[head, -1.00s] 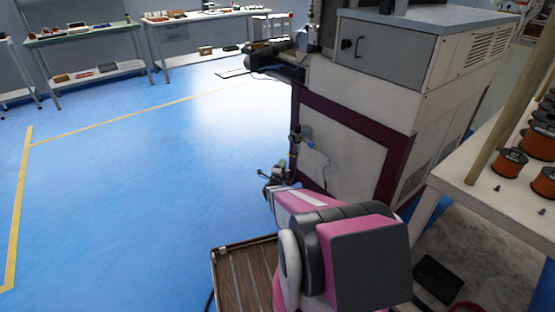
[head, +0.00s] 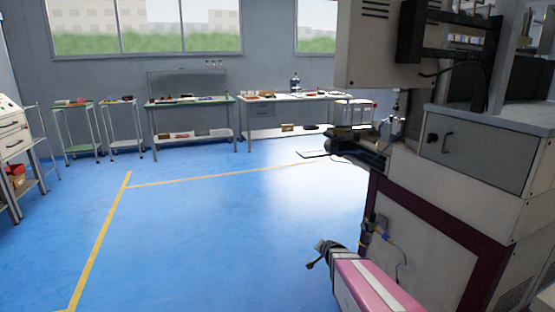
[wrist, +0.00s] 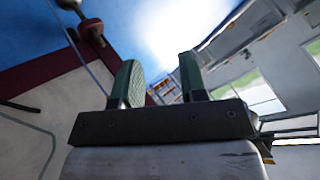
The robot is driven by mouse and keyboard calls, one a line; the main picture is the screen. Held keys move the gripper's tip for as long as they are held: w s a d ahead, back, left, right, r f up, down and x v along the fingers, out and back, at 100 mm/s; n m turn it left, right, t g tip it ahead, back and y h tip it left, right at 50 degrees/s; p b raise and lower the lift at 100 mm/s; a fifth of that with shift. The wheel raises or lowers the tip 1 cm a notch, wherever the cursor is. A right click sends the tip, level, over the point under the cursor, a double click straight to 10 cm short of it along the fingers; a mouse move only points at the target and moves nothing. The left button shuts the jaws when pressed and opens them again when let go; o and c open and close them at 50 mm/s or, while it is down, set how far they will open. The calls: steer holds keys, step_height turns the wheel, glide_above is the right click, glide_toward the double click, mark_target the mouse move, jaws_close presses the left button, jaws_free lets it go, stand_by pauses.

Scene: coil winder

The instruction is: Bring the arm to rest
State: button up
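My arm, a pink link (head: 375,287), shows at the bottom of the head view, with its dark far end beside the lower part of the winding machine (head: 430,235). The fingers cannot be made out there. In the wrist view my gripper (wrist: 160,78) has two green-padded fingers standing apart with nothing between them. The machine's pale panel and dark red frame (wrist: 50,68) fill the left of the wrist view. I cannot tell the exact gap between my gripper and the machine.
The blue floor (head: 220,225) with yellow lines is clear to the left. Workbenches (head: 190,100) and small carts (head: 75,103) stand along the back wall under windows. A drawer cabinet (head: 12,135) is at the far left. A valve fitting (head: 378,222) juts from the machine.

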steer(key=s+a+r+n+g, duration=0.1)
steer(key=s+r+n+g, duration=0.3)
steer(key=s, duration=0.6)
steer(key=s+a+r+n+g, duration=0.1)
steer(key=s+r+n+g, duration=0.3)
steer(key=s, duration=0.7)
steer(key=shift+g+h, duration=0.3)
steer(key=shift+g, duration=0.6)
steer(key=shift+a, duration=0.1)
